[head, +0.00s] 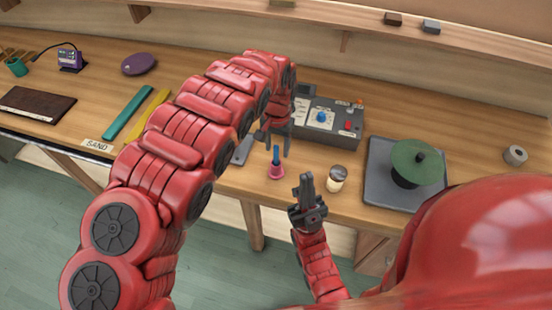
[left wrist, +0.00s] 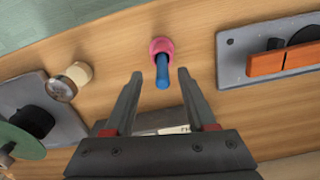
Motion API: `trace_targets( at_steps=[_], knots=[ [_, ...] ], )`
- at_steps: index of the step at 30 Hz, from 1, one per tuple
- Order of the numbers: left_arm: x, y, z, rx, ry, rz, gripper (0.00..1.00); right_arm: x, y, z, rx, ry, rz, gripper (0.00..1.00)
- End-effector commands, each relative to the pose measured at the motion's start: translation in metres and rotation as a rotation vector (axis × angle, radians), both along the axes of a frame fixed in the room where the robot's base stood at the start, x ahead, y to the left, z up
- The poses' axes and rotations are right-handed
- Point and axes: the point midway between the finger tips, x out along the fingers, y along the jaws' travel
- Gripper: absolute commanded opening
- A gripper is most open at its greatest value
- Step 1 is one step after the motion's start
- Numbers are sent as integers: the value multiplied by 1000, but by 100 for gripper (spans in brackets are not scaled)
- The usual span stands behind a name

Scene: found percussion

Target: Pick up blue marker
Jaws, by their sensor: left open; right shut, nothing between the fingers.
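The blue marker (head: 276,154) stands upright in a small pink holder (head: 276,172) near the front edge of the wooden table. In the left wrist view the blue marker (left wrist: 162,72) points toward me out of the pink holder (left wrist: 161,46). My left gripper (head: 276,138) is open above the marker; in the left wrist view its fingers (left wrist: 160,75) lie on either side of the marker, apart from it. My right gripper (head: 306,182) is shut and empty, in front of the table, to the right of the holder.
A grey control box (head: 335,120) with a blue knob stands behind. A small cream-and-brown jar (head: 337,177) is right of the holder. A dark tray (head: 378,186) bears a green disc (head: 418,162). A grey plate with an orange block (left wrist: 280,62) lies beside the holder.

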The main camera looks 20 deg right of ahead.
Motion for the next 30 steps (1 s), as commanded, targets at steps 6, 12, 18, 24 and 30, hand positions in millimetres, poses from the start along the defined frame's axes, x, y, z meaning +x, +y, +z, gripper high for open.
trace_targets(
  at_steps=[6, 12, 18, 24, 30],
  knots=[
    [1, 1, -13, 1, 4, 2, 56, 0, 0, 19, 0, 0, 0, 0],
    [2, 1, -36, -2, 3, -1, 56, 0, 0, 32, 0, 0, 0, 0],
    [4, 2, -49, -1, -1, 1, 56, 0, 0, 36, 0, 0, 0, 0],
    [4, 2, -51, 1, -2, 1, 56, 0, 0, 35, 0, 0, 0, 0],
    [4, 2, -51, 1, -1, 1, 34, 0, 0, 35, 0, 0, 0, 0]
  ],
)
